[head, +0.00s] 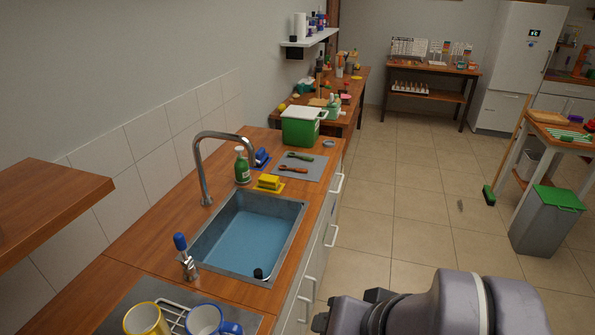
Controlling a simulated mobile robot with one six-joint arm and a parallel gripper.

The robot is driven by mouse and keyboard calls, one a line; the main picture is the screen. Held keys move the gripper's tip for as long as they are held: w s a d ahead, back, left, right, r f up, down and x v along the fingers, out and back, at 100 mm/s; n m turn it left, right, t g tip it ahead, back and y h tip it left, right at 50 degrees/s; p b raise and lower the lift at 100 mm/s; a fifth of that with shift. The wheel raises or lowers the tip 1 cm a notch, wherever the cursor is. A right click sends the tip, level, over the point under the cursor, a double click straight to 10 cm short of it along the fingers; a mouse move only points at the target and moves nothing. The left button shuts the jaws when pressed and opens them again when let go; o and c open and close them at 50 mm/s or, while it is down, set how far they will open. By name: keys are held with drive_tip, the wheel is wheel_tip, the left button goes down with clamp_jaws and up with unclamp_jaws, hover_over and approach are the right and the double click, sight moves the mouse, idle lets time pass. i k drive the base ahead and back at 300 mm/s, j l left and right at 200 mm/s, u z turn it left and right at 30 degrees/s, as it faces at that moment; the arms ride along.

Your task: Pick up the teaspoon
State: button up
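I cannot make out a teaspoon for certain in the head view. Two small utensil-like things lie on a grey mat (313,174) on the counter beyond the sink: a green one (300,156) and a red-orange one (293,169). They are too small to identify. Links of my arm show at the bottom right, over the floor beside the counter. My gripper's fingers do not show.
A yellow mug (145,321) and a blue-handled mug (205,320) stand in front. A green box (300,130) stands beyond the mat. The tiled floor (405,220) is open to the right.

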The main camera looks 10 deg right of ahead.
sight(281, 166)
drive_tip(key=i+l+u, duration=0.15)
drive_tip(key=i, duration=0.25)
drive_tip(key=i+l+u, duration=0.15)
drive_tip(key=i+l, duration=0.2)
drive_tip(key=i+l+u, duration=0.1)
drive_tip(key=i+l, duration=0.25)
drive_tip(key=i+l+u, duration=0.15)
drive_tip(key=i+l, duration=0.2)
drive_tip(key=i+l+u, duration=0.15)
drive_tip(key=i+l, duration=0.15)
drive_tip(key=l, duration=0.15)
drive_tip(key=i+l+u, duration=0.15)
drive_tip(key=i+l, duration=0.15)
drive_tip(key=l, duration=0.15)
drive_tip(key=i+l+u, duration=0.1)
drive_tip(key=i+l, duration=0.2)
drive_tip(key=l, duration=0.2)
drive_tip(key=i+l+u, duration=0.15)
drive_tip(key=l, duration=0.35)
drive_tip(key=i, duration=0.1)
